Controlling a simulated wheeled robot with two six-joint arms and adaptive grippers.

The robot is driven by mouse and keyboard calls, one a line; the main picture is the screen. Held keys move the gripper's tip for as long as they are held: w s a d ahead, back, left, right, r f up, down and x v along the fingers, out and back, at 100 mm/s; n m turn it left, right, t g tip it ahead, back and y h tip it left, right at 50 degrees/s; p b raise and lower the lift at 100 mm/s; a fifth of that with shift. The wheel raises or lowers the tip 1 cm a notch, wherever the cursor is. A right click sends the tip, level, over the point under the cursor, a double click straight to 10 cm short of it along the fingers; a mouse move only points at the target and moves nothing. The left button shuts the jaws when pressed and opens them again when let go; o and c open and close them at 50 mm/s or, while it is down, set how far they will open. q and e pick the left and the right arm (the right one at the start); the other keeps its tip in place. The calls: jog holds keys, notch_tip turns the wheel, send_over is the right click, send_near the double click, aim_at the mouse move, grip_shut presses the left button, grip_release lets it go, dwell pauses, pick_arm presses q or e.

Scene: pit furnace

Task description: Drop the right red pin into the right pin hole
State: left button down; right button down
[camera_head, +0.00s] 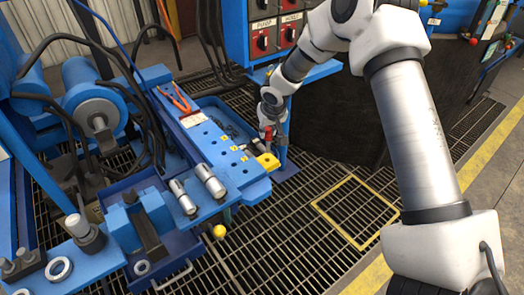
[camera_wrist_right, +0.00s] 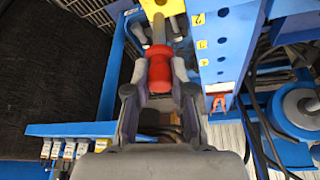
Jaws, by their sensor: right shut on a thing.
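My right gripper (camera_head: 267,132) is beside the right edge of the blue bench. In the right wrist view it is shut (camera_wrist_right: 160,88) around a red-handled pin (camera_wrist_right: 159,68). The pin's grey shaft points away from the fingers toward a yellow block (camera_wrist_right: 162,7). The red of the pin also shows small in the head view (camera_head: 267,134), just above the yellow block (camera_head: 267,161) at the bench's edge. My left gripper is out of view.
The blue bench top (camera_head: 205,135) has a row of holes and yellow number labels. Two metal cylinders (camera_head: 210,181) lie at its near end, and orange-handled pliers (camera_head: 175,98) at its far end. A blue control box (camera_head: 275,30) stands behind. Open grating floor (camera_head: 300,230) lies right of the bench.

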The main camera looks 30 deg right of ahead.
jog(key=shift+w+r, duration=0.1)
dwell(0.5)
jog(key=shift+a, duration=0.4)
jog(key=a+r+p, duration=0.1)
jog(key=a+r, duration=0.1)
jog(key=a, duration=0.6)
jog(key=f+b, duration=0.6)
jog(key=f, duration=0.1)
jog(key=f+b, duration=0.3)
jog(key=shift+s+f, duration=0.35)
jog(key=shift+s, duration=0.05)
jog(key=c, duration=0.9)
grip_release()
